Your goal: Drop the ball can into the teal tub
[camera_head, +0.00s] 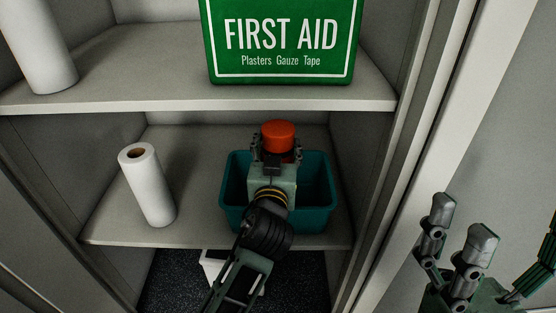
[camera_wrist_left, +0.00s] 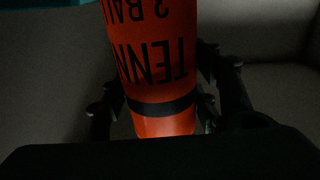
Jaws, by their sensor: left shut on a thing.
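The ball can is an orange-red cylinder; its red top (camera_head: 278,134) shows above my left gripper in the head view. In the left wrist view its side (camera_wrist_left: 153,60) shows upside-down "TENNIS" lettering and a dark band. My left gripper (camera_head: 273,158) is shut around the can, in front of the teal tub (camera_head: 232,200) or over it. The arm and gripper hide the can's lower part, so I cannot tell whether it is below the tub's rim. A teal edge (camera_wrist_left: 60,3) shows at the top of the wrist view. My right gripper (camera_head: 462,224) is open and empty outside the cabinet.
The tub stands on a cabinet shelf (camera_head: 110,228), with a white paper roll (camera_head: 150,190) to its left. A green first aid box (camera_head: 283,72) and another white roll (camera_head: 45,50) are on the shelf above. A white object (camera_head: 212,264) is below.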

